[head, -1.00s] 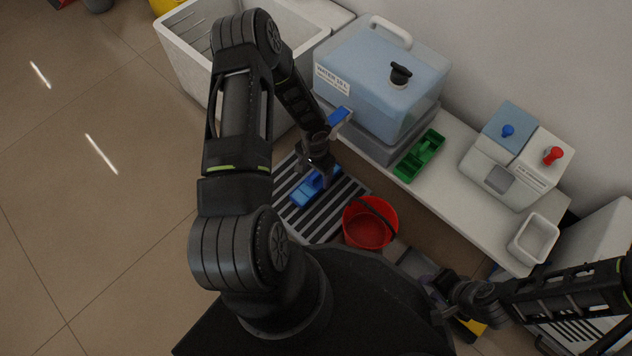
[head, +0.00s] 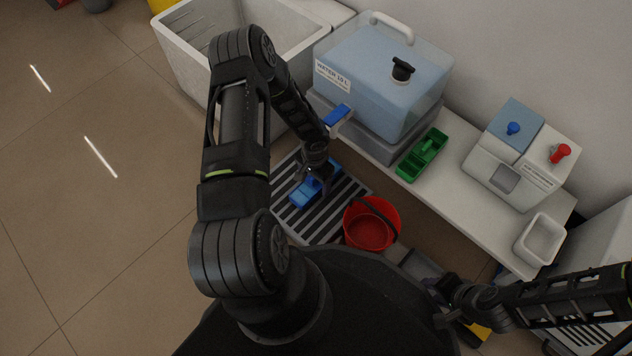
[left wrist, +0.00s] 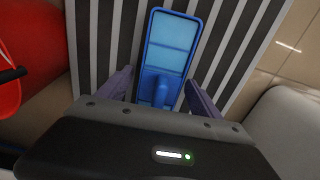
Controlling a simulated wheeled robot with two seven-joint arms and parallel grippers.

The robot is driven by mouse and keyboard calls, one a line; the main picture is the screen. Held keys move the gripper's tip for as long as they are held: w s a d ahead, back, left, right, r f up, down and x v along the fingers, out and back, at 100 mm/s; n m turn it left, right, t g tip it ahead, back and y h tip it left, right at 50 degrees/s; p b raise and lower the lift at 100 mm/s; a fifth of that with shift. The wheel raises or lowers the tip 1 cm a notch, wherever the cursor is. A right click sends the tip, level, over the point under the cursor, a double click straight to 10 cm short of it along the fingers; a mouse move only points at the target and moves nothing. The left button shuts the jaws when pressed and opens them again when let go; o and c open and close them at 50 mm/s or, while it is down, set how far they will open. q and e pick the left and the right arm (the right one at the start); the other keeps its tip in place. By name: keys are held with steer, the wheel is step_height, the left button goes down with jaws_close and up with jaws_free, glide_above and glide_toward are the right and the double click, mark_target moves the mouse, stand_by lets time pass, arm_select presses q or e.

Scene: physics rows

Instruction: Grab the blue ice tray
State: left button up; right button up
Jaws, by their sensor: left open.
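The blue ice tray (head: 302,194) lies on a black-and-white striped mat (head: 329,226). In the left wrist view the tray (left wrist: 172,45) points away from my gripper, with a raised blue handle at its near end. My left gripper (head: 318,186) is open over the tray's handle end. In the left wrist view its two fingers (left wrist: 160,92) stand on either side of the handle, with gaps visible on both sides. My right gripper (head: 434,288) is at the lower right, away from the tray; its fingers are too small and dark to read.
A red bucket (head: 366,228) stands beside the mat. A green tray (head: 422,155), a water container (head: 372,80) and a dispenser (head: 520,160) stand on the white bench (head: 470,210). A white bin (head: 190,62) is at the back left. Floor at left is clear.

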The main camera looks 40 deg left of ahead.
arm_select(q)
jaws_close()
stand_by(0.8)
steer(key=shift+r, duration=0.15)
